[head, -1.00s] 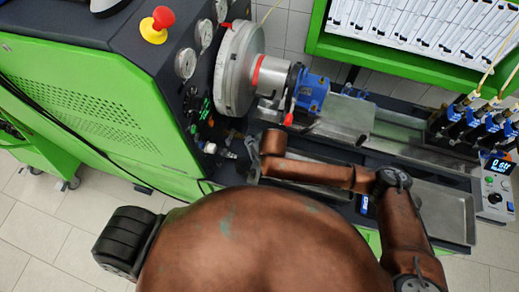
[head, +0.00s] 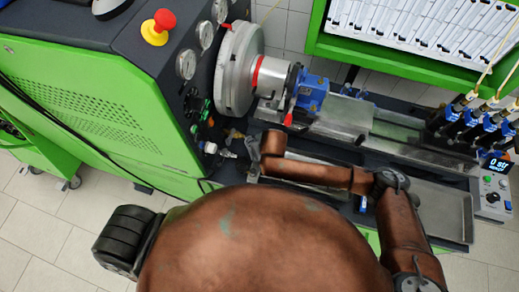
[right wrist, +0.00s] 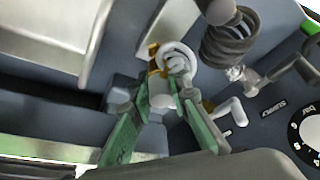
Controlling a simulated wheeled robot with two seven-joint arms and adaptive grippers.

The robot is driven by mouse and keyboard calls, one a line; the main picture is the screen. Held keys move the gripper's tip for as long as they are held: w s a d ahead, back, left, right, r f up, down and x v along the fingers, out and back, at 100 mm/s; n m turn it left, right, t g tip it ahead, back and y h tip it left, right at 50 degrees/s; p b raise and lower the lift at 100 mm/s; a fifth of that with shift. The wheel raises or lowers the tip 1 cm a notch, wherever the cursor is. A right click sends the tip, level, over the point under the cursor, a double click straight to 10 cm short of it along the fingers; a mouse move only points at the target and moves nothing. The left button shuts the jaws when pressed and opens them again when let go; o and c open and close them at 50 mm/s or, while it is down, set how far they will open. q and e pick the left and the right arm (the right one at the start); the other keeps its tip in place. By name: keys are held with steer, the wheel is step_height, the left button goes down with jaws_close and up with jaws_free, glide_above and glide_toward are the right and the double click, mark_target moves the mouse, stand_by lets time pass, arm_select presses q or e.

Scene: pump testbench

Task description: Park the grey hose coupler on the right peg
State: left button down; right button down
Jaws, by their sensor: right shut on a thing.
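My right gripper (right wrist: 167,108) is shut on a small grey-white cylindrical part, which I take to be the grey hose coupler (right wrist: 162,94). A pale ring and brass-coloured pieces lie just beyond the fingertips; I cannot tell whether the coupler touches them. A pale bent rod (right wrist: 231,118), possibly a peg, stands out from the dark panel to the right of the fingers. I cannot tell which peg is the right one. In the head view the right gripper (head: 253,158) is beside the green machine's front corner, and the coupler is not clear there. My left gripper is not in view.
A dark coiled hose (right wrist: 228,42) and a metal fitting (right wrist: 243,75) are close to the right of the fingers. A numbered dial (right wrist: 302,138) is on the panel. A grey tray (head: 445,210) lies at the right of the bench. The blue coupling (head: 312,92) stands above my forearm.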

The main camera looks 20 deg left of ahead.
steer(key=shift+f, duration=1.1)
stand_by(0.6)
steer(key=c, duration=1.7)
jaws_free()
steer(key=shift+c, duration=0.2)
steer(key=o, duration=0.4)
steer(key=shift+r+p, duration=3.8)
steer(key=shift+p, duration=0.65)
